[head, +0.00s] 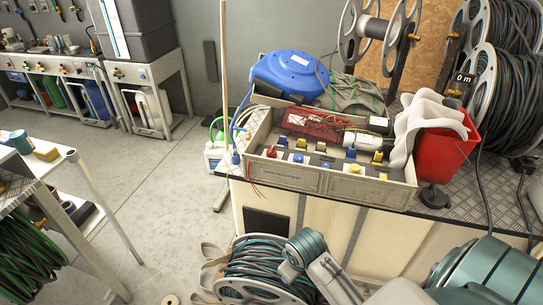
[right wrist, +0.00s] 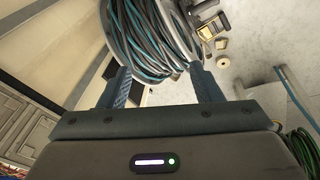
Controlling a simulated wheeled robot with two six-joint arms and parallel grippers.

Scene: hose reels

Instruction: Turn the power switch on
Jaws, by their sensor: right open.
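No part is clearly recognisable as the power switch. A grey box (head: 325,184) with a labelled front stands on the bench in the head view. It holds several small red, blue, yellow and white fittings, too small to tell apart as switches. My right arm enters the head view from the lower right, and its gripper is not clearly visible there. In the right wrist view my right gripper (right wrist: 160,72) is open, its two fingers apart with nothing seen held between them. A hose reel (right wrist: 150,30) shows beyond the fingertips. My left gripper is in neither view.
A blue drum reel (head: 290,75), a red bin (head: 445,150) and large metal reels (head: 505,80) crowd the bench. A floor-level hose reel (head: 262,272) is close to my right arm. The concrete floor (head: 150,190) at left is open.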

